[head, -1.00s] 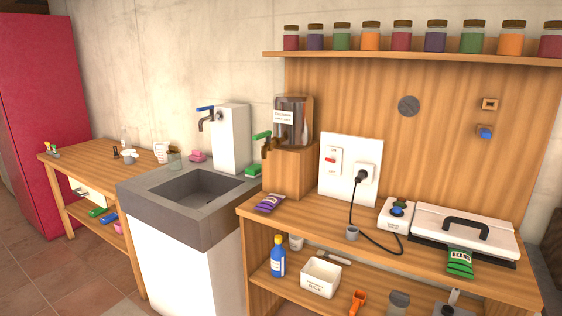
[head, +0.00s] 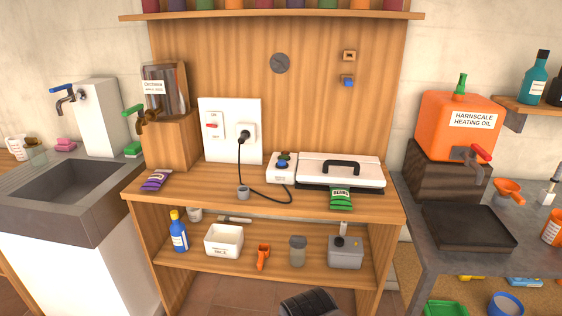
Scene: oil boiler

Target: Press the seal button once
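A small white control box (head: 281,175) with a round blue button (head: 281,164) on top stands on the wooden bench, left of a white sealer (head: 320,172) with a black handle. The sealer's lid looks down. A green bag marked BEANS (head: 341,199) lies at its front edge, and I cannot tell whether part of it is under the lid. A dark ridged shape, which I take for part of my arm, shows at the bottom edge. No gripper fingers show, and nothing touches the button.
A black cord runs from the wall plug (head: 244,136) across the bench past a small grey cup-like object (head: 243,192). A purple packet (head: 156,179) lies at the left. The lower shelf holds a white bin (head: 224,241) and several tools. An orange oil tank (head: 457,125) stands right.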

